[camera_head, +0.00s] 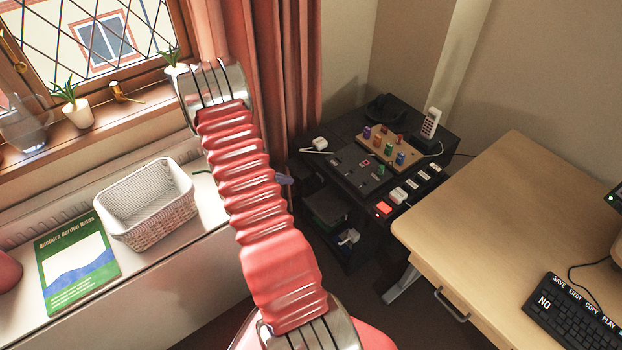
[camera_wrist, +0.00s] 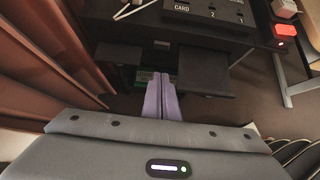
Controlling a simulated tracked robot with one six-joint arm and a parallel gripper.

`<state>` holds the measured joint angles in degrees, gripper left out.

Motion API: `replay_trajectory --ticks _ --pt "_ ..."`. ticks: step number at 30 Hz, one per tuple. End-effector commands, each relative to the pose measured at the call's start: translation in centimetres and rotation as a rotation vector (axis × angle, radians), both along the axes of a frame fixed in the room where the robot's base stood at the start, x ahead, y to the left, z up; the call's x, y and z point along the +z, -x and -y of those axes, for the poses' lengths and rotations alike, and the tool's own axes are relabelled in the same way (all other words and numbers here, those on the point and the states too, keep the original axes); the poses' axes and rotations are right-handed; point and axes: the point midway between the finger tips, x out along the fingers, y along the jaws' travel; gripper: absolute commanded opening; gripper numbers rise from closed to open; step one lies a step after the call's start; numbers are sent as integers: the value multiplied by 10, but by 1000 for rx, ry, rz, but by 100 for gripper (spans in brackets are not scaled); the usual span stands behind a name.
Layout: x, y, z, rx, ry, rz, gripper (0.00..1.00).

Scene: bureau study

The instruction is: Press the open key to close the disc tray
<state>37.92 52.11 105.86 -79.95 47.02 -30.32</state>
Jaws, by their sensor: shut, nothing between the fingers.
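My gripper's purple fingers (camera_wrist: 160,97) are together and empty in the wrist view, pointing toward the dark furniture. In the head view only a small purple part of the gripper (camera_head: 284,180) shows past my arm. A flat dark panel (camera_wrist: 206,81) sticks out below the black table in the wrist view; I cannot tell whether it is the disc tray. No key marked open can be read. A black panel marked CARD, 1 and 2 (camera_wrist: 205,12) is above and right of the fingers, apart from them. A lit red key (camera_head: 383,209) is on the black table's front edge.
The black side table (camera_head: 330,160) carries a wooden board (camera_head: 375,153) with coloured pegs and a white handset (camera_head: 430,122). A wooden desk (camera_head: 500,200) with a black keyboard (camera_head: 570,315) is at right. A curtain (camera_head: 285,70) hangs close by; a basket (camera_head: 148,205) is left.

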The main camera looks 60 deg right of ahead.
Motion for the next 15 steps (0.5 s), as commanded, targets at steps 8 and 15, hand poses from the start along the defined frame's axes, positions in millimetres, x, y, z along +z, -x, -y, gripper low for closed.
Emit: replay_trajectory --ticks 8,15 --pt "-4 2 4 -1 0 0 0" --pt "-24 12 23 -1 -1 -1 0"
